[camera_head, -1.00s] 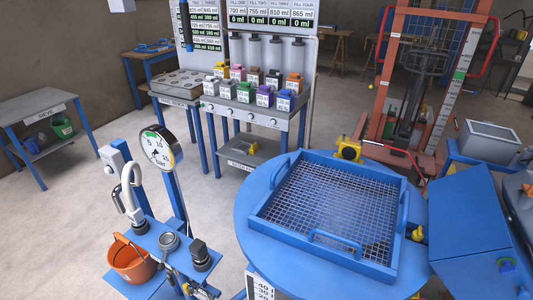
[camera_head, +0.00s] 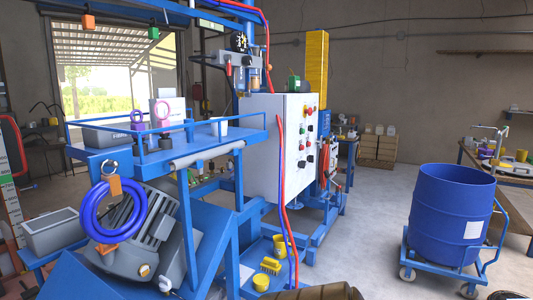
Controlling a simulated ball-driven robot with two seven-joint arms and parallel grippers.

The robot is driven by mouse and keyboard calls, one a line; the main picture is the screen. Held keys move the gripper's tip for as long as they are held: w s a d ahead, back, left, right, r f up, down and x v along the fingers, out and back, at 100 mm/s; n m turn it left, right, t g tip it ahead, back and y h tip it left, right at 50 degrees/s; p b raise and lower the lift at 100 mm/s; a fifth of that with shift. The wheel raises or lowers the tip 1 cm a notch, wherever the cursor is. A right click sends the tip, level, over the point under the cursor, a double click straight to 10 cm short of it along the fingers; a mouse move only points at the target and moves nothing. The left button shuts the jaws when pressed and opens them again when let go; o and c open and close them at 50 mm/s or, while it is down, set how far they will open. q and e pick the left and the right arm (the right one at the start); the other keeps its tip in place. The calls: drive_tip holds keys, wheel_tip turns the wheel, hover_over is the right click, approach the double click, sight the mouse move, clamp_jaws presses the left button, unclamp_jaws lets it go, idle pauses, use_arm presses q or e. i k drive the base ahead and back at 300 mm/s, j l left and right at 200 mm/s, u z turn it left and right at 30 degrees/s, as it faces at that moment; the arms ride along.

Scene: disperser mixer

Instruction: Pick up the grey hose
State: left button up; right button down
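I cannot make out a grey hose for certain in the head view. A coiled blue hose (camera_head: 112,210) hangs from an orange tag at the left, in front of a grey motor. A grey roll (camera_head: 207,154) lies along the front edge of the blue-railed shelf; I cannot tell whether it is a hose. Neither of my grippers is in view.
A white control cabinet (camera_head: 283,145) stands at the middle on a blue frame. A blue drum (camera_head: 450,212) stands on a wheeled blue trolley at the right. Yellow cups (camera_head: 280,246) stand low by the frame. Floor is clear between frame and drum.

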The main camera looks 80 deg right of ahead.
sight(180, 163)
drive_tip(key=z, duration=0.4)
drive_tip(key=l+z, duration=0.1)
drive_tip(key=z, duration=1.2)
drive_tip(key=i+z, duration=0.1)
drive_tip(key=z, duration=0.3)
drive_tip(key=i+l, duration=0.1)
drive_tip(key=l+z, duration=0.05)
drive_tip(key=l, duration=0.05)
